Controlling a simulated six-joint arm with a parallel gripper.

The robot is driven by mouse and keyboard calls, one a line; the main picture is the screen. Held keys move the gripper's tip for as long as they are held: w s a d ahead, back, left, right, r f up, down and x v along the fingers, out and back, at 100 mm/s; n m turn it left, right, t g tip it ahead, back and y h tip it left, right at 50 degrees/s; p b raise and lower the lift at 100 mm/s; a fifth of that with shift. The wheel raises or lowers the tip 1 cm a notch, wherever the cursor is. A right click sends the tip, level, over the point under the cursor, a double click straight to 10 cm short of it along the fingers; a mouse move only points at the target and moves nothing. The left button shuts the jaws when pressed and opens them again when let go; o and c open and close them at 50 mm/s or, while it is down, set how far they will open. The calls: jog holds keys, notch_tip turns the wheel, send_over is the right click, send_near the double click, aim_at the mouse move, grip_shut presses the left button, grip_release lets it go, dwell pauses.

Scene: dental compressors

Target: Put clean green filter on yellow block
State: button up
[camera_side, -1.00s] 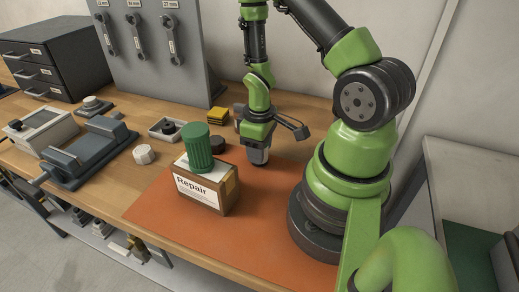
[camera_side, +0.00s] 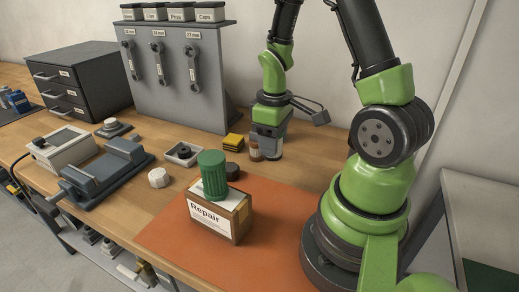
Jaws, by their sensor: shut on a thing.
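The green filter (camera_side: 212,176) is a ribbed cylinder, upright on top of the cardboard box labelled Repair (camera_side: 219,222). The yellow block (camera_side: 233,142), with dark bands, lies on the wooden bench behind the box, with nothing on it. My gripper (camera_side: 266,152) points down at the back of the bench, just right of the yellow block and well apart from the green filter. It is shut on a small brownish-grey piece (camera_side: 255,149), whose shape is partly hidden by the jaws.
A dark round puck (camera_side: 232,171) sits behind the box. A white knob (camera_side: 158,178), a small tray (camera_side: 183,154) and a grey vise (camera_side: 105,170) stand to the left. A tool panel (camera_side: 175,70) rises behind. The orange mat (camera_side: 280,205) is clear right of the box.

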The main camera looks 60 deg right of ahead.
notch_tip(320, 180, up, 3)
send_over(233, 138)
jog(key=s, duration=0.1)
jog(key=f, duration=0.6)
jog(key=w+f, duration=0.1)
jog(key=f, duration=0.2)
jog(key=shift+f, duration=0.25)
jog(key=shift+f, duration=0.1)
jog(key=o, duration=0.9)
